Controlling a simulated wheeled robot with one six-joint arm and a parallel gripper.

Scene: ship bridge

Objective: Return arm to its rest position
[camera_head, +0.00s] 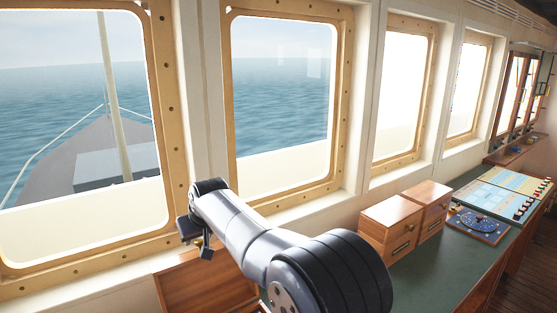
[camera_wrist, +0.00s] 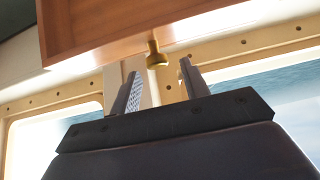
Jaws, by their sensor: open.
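My arm reaches forward and left in the head view, toward the windows. My gripper (camera_head: 203,247) points down at its far end, partly hidden by the wrist. In the wrist view, my gripper (camera_wrist: 163,88) shows two separated fingers with nothing between them. A brass knob (camera_wrist: 155,55) on a wooden panel (camera_wrist: 120,25) shows just beyond the fingertips, apart from them. In the head view, a wooden box or panel (camera_head: 205,285) lies below my gripper at the bottom, partly hidden by my arm.
Two wooden drawer boxes (camera_head: 391,230) (camera_head: 427,208) stand on the green counter (camera_head: 450,253) to the right of my arm. Framed windows (camera_head: 283,95) line the wall ahead.

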